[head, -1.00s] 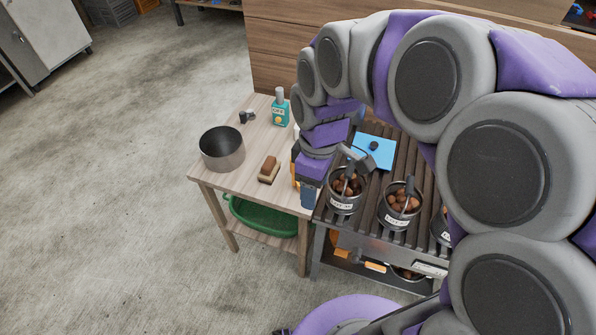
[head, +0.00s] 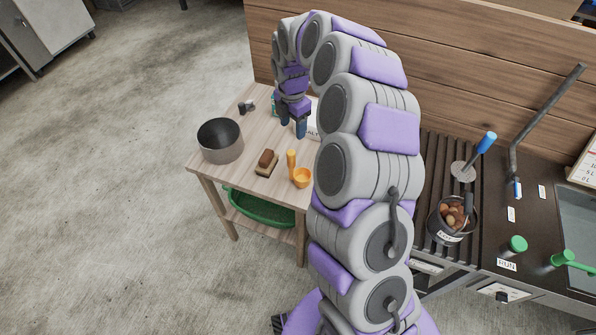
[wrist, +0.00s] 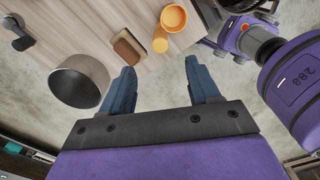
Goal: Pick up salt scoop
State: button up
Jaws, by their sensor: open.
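An orange scoop (head: 302,178), likely the salt scoop, lies on the small wooden table (head: 235,178) near its front right edge, handle pointing back. In the wrist view the scoop (wrist: 173,18) is at the top, beyond the fingertips and right of centre. My gripper (head: 293,127) is open and empty, above the table and behind the scoop in the head view. In the wrist view my gripper (wrist: 160,68) has its blue fingers apart with only floor and table between them. A white item with partly hidden lettering (head: 313,128) shows behind my arm.
A brown brush or sponge (head: 267,162) lies just left of the scoop. A steel pot (head: 221,142) stands at the table's left, with a small dark object (head: 247,107) behind it. A slatted counter with a chestnut pot (head: 452,220) is at right. A green basin (head: 262,208) sits below.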

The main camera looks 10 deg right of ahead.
aim_at(292, 152)
notch_tip(292, 152, down, 12)
jog(key=shift+a+r+b, duration=0.1)
jog(key=shift+b, duration=1.05)
jog(key=shift+s+a+f, duration=0.1)
jog(key=shift+a+f, duration=0.05)
jog(key=shift+f, duration=0.4)
jog(key=f+b, duration=0.1)
jog(key=f, duration=0.3)
jog(key=shift+a+f, duration=0.1)
jog(key=shift+a, duration=0.1)
jog(key=shift+d, duration=0.1)
jog(key=shift+c, duration=0.4)
grip_shut()
